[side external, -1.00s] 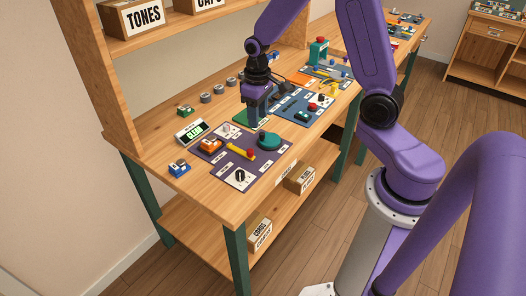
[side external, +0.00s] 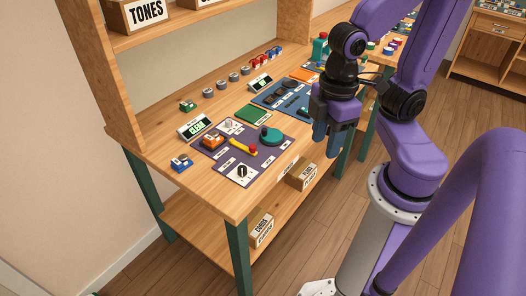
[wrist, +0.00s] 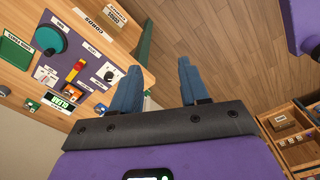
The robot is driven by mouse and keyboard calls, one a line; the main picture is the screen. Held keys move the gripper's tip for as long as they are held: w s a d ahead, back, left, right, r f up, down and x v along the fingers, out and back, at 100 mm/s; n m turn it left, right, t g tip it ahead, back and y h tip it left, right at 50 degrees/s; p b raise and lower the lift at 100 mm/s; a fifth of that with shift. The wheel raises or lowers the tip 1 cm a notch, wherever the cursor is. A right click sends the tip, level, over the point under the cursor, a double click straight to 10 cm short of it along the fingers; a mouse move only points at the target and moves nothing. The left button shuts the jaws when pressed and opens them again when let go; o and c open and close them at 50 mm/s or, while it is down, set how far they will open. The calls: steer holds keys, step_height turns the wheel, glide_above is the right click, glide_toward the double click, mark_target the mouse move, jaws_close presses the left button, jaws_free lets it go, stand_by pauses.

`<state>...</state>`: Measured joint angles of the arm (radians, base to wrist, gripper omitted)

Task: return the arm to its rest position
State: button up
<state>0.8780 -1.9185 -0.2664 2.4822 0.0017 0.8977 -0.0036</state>
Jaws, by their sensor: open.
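My gripper (side external: 328,138) hangs in the side external view just off the front edge of the workbench (side external: 228,200), fingers pointing down. It is open and nothing is between the fingers. In the wrist view the two blue fingers of my gripper (wrist: 158,92) stand apart, with wooden floor beyond them. The purple arm is folded back close to its base on the right. Part of the bench's far end is hidden behind the arm.
A purple mat (side external: 243,160) holds a teal dial (side external: 271,136), an orange block (side external: 212,142) and a yellow piece (side external: 240,147). A blue mat (side external: 280,95) lies behind. Labelled boxes (side external: 301,175) sit on the lower shelf. Open floor (side external: 330,225) lies in front of the bench.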

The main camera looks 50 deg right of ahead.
steer(key=shift+s+d+r+n, duration=0.1)
steer(key=shift+s+d+n, duration=0.15)
steer(key=shift+s, duration=0.55)
stand_by(1.8)
